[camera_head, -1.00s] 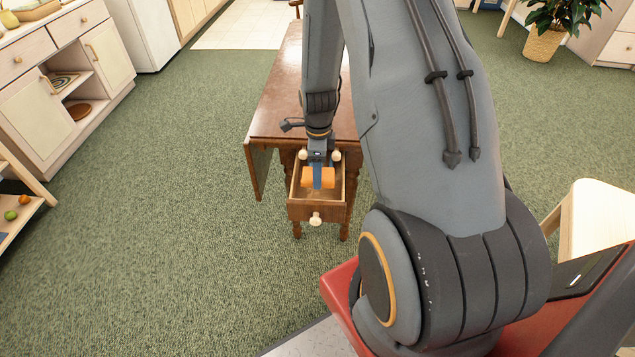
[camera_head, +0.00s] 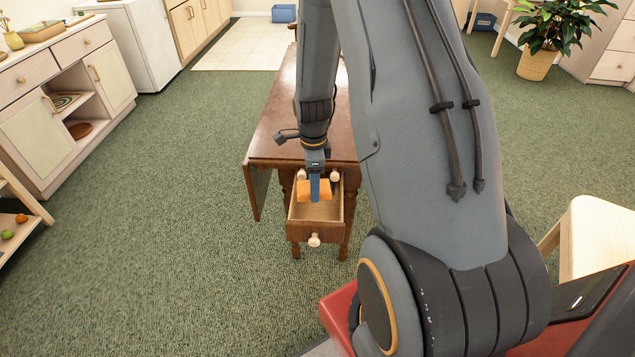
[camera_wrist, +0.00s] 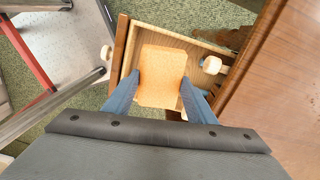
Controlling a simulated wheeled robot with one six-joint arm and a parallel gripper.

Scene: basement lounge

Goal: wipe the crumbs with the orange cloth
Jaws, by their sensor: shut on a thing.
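The orange cloth (camera_head: 306,190) is a small block-like piece between the fingers of my gripper (camera_head: 314,190). In the wrist view the cloth (camera_wrist: 161,78) is flat-faced, with a blue finger of my gripper (camera_wrist: 160,98) pressed on each side. My gripper is shut on it above the open drawer (camera_head: 318,212) of the brown wooden table (camera_head: 285,110). The drawer (camera_wrist: 140,34) lies behind the cloth in the wrist view. I cannot tell whether the cloth touches the drawer. No crumbs can be made out; my arm hides part of the tabletop.
Pale knobs are at the drawer front (camera_head: 314,240) and beside the drawer. The table's drop leaf (camera_head: 253,190) hangs at its left. A light wooden chair (camera_head: 600,235) stands at the right and a cabinet (camera_head: 60,110) at the left. Green carpet (camera_head: 170,220) is clear between.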

